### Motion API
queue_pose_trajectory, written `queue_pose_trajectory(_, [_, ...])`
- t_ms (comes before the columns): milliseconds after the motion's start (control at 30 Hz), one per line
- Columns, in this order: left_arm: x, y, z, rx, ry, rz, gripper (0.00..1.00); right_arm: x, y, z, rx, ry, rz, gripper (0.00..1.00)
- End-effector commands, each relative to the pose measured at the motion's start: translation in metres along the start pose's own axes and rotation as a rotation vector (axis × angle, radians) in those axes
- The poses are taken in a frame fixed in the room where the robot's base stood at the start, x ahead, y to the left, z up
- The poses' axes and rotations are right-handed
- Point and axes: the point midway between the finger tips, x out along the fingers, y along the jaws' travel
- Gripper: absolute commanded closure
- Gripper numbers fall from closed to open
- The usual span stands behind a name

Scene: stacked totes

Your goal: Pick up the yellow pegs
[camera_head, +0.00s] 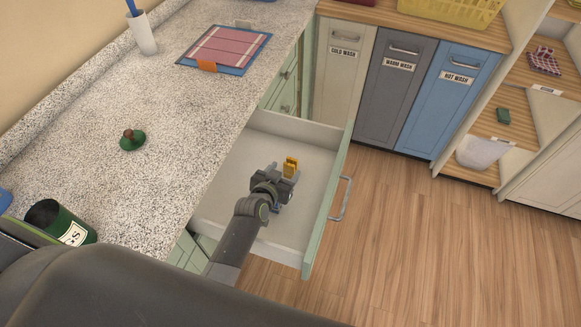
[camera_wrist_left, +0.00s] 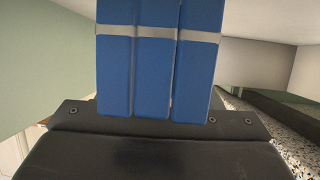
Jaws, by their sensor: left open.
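A small yellow upright thing (camera_head: 290,166), likely the yellow pegs, shows inside the open drawer (camera_head: 315,131). My left gripper (camera_head: 284,176) reaches down into the drawer, open, right at the near side of the yellow thing. I cannot tell whether the yellow thing is between the fingers. In the left wrist view, blue bars (camera_wrist_left: 153,75) with a grey band fill the middle, above a dark part of my gripper; no yellow shows there. The fingertips are not clear in that view. My right gripper is not in view.
The drawer front (camera_head: 335,205), with a handle (camera_head: 341,198), stands out over the wood floor (camera_head: 420,230). Labelled wash bins (camera_head: 395,90) stand behind.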

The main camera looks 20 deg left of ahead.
Motion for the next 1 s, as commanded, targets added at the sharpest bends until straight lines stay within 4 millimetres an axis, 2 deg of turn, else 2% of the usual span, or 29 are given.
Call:
queue_pose_trajectory(200, [0.019,0.0,0.0,0.0,-0.001,0.001,0.41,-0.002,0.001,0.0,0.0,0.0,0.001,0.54])
queue_pose_trajectory(533, [0.023,0.0,0.0,0.0,0.0,0.0,0.41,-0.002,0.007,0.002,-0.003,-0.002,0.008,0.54])
queue_pose_trajectory(900, [0.022,0.0,0.0,0.0,-0.001,0.0,0.89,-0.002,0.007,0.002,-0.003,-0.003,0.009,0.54])
queue_pose_trajectory(1000, [0.022,0.0,0.0,-0.001,0.0,0.0,0.89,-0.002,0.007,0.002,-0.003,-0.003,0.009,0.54])
